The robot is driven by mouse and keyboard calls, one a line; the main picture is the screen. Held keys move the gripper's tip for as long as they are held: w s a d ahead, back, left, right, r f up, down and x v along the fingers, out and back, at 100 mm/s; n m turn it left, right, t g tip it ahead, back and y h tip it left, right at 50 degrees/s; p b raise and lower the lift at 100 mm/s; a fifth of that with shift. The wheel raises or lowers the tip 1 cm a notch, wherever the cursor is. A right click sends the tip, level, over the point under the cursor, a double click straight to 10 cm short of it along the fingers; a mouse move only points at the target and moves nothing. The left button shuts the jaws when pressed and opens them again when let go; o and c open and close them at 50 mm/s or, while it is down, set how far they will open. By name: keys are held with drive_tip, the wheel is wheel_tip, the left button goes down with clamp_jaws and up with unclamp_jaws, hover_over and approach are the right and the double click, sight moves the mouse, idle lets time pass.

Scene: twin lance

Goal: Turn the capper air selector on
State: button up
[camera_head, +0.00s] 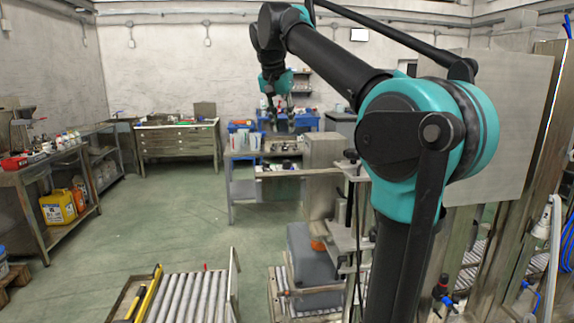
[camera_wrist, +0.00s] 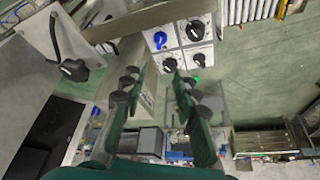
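Labels are too small to read, so I cannot tell which is the capper air selector. My gripper (camera_wrist: 159,76) is open and empty, its fingers pointing toward the panel, apart from the knobs. In the head view my gripper (camera_head: 278,112) hangs beyond the arm; the panel is not clear there.
Another black handle (camera_wrist: 73,70) sits on a pale plate at left in the wrist view. In the head view a roller conveyor (camera_head: 185,298) and a grey canister (camera_head: 312,262) stand in front. A workbench (camera_head: 178,138) is at the back. Green floor is clear at centre left.

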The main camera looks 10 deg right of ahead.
sight(291, 169)
drive_tip(key=x, duration=1.6)
drive_tip(key=shift+d+f, duration=0.1)
drive_tip(key=shift+f, duration=0.15)
drive_tip(key=shift+c, duration=0.5)
clamp_jaws()
